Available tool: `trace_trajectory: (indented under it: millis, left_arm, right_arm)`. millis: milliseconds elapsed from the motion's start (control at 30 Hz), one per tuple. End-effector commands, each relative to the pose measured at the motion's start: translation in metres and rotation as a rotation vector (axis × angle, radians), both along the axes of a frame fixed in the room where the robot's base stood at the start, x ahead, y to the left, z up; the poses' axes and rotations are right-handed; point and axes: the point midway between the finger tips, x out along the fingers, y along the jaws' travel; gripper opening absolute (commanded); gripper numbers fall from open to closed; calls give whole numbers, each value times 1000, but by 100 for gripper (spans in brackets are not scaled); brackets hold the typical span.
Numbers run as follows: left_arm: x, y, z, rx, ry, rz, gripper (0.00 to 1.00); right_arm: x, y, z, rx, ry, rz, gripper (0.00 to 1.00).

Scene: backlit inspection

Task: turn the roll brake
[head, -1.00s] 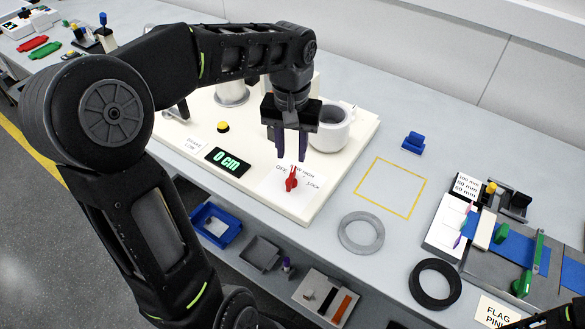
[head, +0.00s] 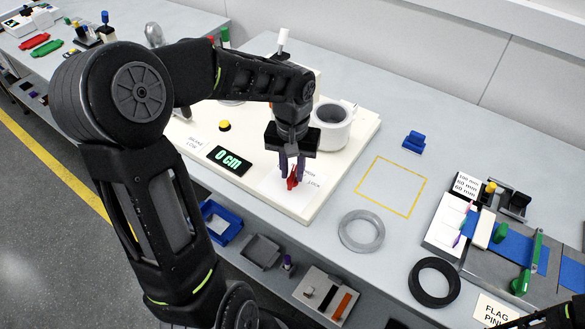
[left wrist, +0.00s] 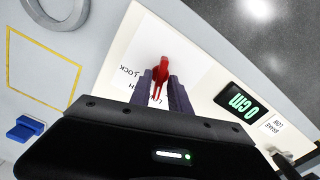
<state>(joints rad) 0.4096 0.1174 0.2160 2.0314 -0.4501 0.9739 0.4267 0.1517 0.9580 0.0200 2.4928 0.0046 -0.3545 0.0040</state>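The roll brake is a red knob (head: 292,183) on a white label with printed positions, one reading LOCK, on the cream panel (head: 313,208). It also shows in the left wrist view (left wrist: 161,68). My left gripper (head: 292,173) is down at the knob, one dark finger on each side of it. In the left wrist view the fingers (left wrist: 162,82) flank the red handle with slivers of light showing between, so they look open. Firm contact cannot be made out. The fingers partly hide the knob. My right gripper is not clearly in view.
A display (head: 230,160) reads 0 cm beside a yellow button (head: 225,126). A yellow outlined square (head: 391,188), a grey ring (head: 361,231) and a black ring (head: 435,282) lie to the right.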

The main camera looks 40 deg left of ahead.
Motion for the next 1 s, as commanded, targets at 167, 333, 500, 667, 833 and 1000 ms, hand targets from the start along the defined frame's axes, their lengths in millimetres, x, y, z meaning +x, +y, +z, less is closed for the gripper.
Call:
trace_trajectory:
  millis: [167, 333, 500, 667, 833, 1000]
  left_arm:
    - [0, 0, 0, 0, 0, 0, 7]
    - [0, 0, 0, 0, 0, 0, 0]
    - [0, 0, 0, 0, 0, 0, 0]
    - [0, 0, 0, 0, 0, 0, 0]
    - [0, 0, 1, 0, 0, -8, 0]
    - [0, 0, 1, 0, -1, -43, 0]
  right_arm:
    - [0, 0, 0, 0, 0, 0, 36]
    - [0, 0, 0, 0, 0, 0, 36]
    - [0, 0, 0, 0, 0, 0, 36]
    - [0, 0, 0, 0, 0, 0, 36]
    - [0, 0, 0, 0, 0, 0, 36]
    - [0, 0, 0, 0, 0, 0, 36]
